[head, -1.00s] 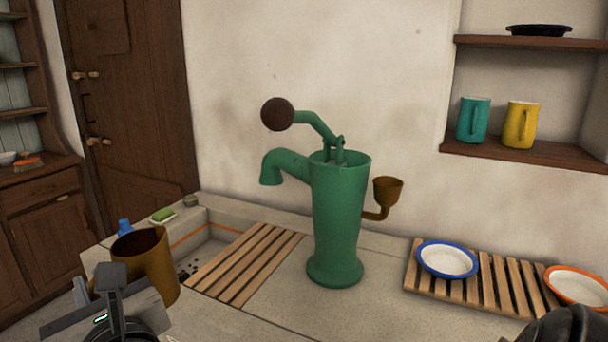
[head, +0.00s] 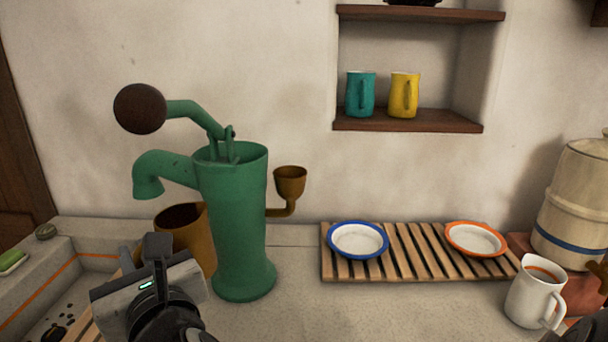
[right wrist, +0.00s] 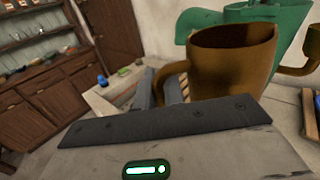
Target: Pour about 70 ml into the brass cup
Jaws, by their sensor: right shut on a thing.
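A large brown, brass-coloured mug (head: 180,222) stands beside the left side of the green pump (head: 238,220). My right gripper (head: 155,265) is shut on it; in the right wrist view the jaws meet the handle of the upright mug (right wrist: 235,75). Its inside is dark and I cannot tell if it holds liquid. A smaller brass-coloured cup (head: 290,182) sits on a bent arm at the pump's right side. I cannot tell which one is the brass cup. The pump spout (head: 148,185) points down at the left. My left gripper is not in view.
A slatted rack (head: 405,262) holds a blue-rimmed dish (head: 358,240) and an orange-rimmed dish (head: 475,240). A white jug (head: 525,302) and a cream crock (head: 572,215) stand at right. The stone counter (head: 340,310) in front is clear. A sink lies at left.

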